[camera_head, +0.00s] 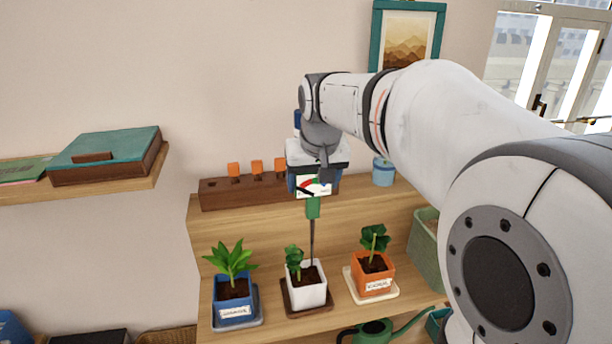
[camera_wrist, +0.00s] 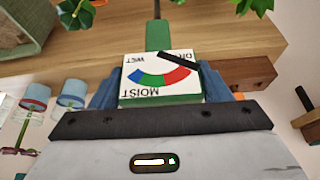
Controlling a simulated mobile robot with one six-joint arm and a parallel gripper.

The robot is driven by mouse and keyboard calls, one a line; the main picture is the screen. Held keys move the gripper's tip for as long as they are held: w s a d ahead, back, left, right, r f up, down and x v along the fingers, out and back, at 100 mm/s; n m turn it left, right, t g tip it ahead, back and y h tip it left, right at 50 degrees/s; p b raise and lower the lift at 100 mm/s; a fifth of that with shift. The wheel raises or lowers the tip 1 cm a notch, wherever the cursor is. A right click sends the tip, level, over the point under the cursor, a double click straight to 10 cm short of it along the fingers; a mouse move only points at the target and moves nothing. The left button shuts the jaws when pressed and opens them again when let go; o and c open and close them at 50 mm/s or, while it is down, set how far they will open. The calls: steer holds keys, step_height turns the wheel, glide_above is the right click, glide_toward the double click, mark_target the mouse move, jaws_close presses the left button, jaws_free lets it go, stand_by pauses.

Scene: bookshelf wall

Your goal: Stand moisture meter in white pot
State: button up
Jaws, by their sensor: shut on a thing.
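The moisture meter (camera_head: 313,208) has a green body, a dial face with coloured bands and a thin dark probe. It hangs upright from my gripper (camera_head: 314,178), which is shut on its head. In the wrist view the dial face (camera_wrist: 160,78) fills the middle, with the green stem beyond it. The white pot (camera_head: 309,291) stands on the lower shelf with soil and a small leafy plant, on a brown saucer. The probe's lower end reaches down to the pot's soil area in the head view; I cannot tell whether it is in the soil.
A blue pot (camera_head: 233,311) stands left of the white pot and an orange pot (camera_head: 371,284) stands right. Behind, a wooden block (camera_head: 222,194) with orange-topped items sits on the upper shelf. A green watering can (camera_head: 375,332) is below.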

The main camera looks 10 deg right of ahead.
mark_target(314, 209)
steer(key=shift+f+b, duration=3.25)
steer(key=shift+f, duration=1.1)
steer(key=o, duration=1.1)
steer(key=shift+o, duration=0.2)
steer(key=shift+r, duration=0.1)
steer(key=p+v, duration=0.2)
steer(key=v, duration=0.1)
steer(key=p+v, duration=0.4)
steer(key=v, duration=0.1)
steer(key=shift+w+r, duration=0.25)
steer(key=shift+r, duration=0.25)
